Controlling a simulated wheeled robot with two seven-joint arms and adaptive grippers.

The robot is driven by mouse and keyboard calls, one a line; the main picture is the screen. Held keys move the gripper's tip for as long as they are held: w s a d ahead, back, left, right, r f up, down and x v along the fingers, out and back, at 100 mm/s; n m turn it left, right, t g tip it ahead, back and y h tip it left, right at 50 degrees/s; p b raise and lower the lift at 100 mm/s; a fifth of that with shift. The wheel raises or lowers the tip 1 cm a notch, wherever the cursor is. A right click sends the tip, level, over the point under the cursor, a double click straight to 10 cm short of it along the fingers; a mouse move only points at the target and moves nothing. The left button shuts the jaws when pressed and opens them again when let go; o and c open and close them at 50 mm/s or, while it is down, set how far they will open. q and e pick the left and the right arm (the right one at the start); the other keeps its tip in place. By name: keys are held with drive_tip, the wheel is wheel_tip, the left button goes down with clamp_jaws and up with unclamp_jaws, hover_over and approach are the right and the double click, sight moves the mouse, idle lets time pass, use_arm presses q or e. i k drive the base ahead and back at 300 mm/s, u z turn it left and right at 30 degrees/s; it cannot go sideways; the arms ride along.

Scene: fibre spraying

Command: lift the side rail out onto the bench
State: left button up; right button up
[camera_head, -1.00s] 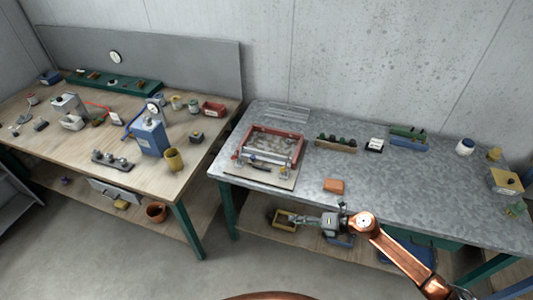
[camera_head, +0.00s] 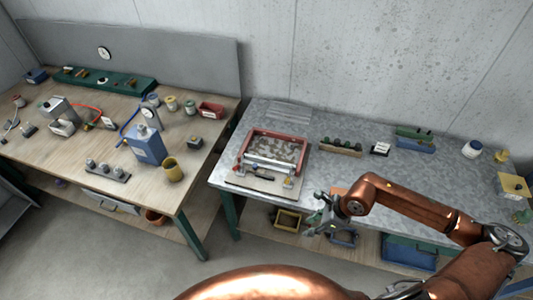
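A rectangular red-brown frame (camera_head: 299,148) lies on the grey metal bench top, towards its left end. A silver bar (camera_head: 270,165) runs along the frame's front side and looks like the side rail, in place there. A pale board with small metal and yellow fittings (camera_head: 288,183) sits at the frame's front. My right gripper (camera_head: 316,228) hangs at the bench's front edge, to the front right of the frame and apart from it. No object shows in it, and its finger opening is too small to judge. My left gripper is out of view.
On the grey bench (camera_head: 345,172), a brown rack (camera_head: 340,149), a blue bin (camera_head: 415,145) and a white jar (camera_head: 472,149) stand along the back. A wooden bench (camera_head: 105,175) with tools stands to the left, across a gap.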

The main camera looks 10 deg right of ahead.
sight(262, 162)
drive_tip(key=i, duration=1.5)
